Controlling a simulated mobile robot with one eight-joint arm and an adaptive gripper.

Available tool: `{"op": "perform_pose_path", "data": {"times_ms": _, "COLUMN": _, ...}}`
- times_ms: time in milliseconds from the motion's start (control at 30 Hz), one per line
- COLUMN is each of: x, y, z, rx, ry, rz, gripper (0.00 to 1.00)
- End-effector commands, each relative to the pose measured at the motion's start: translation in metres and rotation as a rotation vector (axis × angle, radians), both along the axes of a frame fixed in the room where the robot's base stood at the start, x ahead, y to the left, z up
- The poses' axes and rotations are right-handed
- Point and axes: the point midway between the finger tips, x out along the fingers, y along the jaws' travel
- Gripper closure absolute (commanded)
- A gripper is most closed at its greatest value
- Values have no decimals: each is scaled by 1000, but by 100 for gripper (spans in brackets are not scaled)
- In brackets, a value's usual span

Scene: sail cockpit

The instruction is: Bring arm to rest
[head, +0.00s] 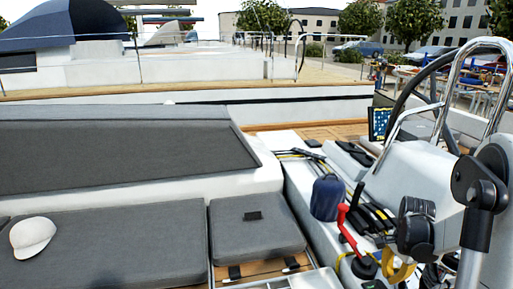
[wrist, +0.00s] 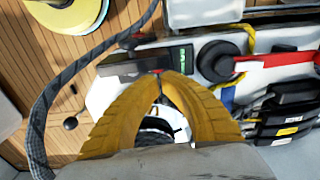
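My arm comes in from the right edge in the head view and bends down over the cockpit side. My gripper (head: 399,272) hangs low there, its yellow fingers partly hidden among the lines and fittings. In the wrist view my gripper (wrist: 162,76) shows two curved yellow fingers whose tips meet. I see nothing held between the tips. Below them, seen through the loop of the fingers, is a dark and white round fitting that I cannot identify.
A red winch handle (head: 350,232) and a blue covered winch (head: 327,197) stand left of my gripper. The steering wheel (head: 425,90) and steel rail (head: 480,45) rise behind. A white cap (head: 33,236) lies on the grey cushion (head: 120,245). Open space lies above the seats.

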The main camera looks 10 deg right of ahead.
Motion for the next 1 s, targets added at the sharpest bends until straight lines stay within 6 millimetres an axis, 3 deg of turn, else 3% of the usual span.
{"op": "perform_pose_path", "data": {"times_ms": 233, "x": -1, "y": 85, "z": 91, "rx": -88, "ry": -122, "rz": 362, "gripper": 100}}
{"op": "perform_pose_path", "data": {"times_ms": 400, "x": -22, "y": 150, "z": 143, "rx": -169, "ry": -220, "rz": 649, "gripper": 100}}
{"op": "perform_pose_path", "data": {"times_ms": 500, "x": -41, "y": 185, "z": 164, "rx": -222, "ry": -278, "rz": 816, "gripper": 100}}
{"op": "perform_pose_path", "data": {"times_ms": 733, "x": -90, "y": 250, "z": 187, "rx": -350, "ry": -404, "rz": 1167, "gripper": 100}}
{"op": "perform_pose_path", "data": {"times_ms": 1000, "x": -120, "y": 281, "z": 187, "rx": -440, "ry": -482, "rz": 1371, "gripper": 100}}
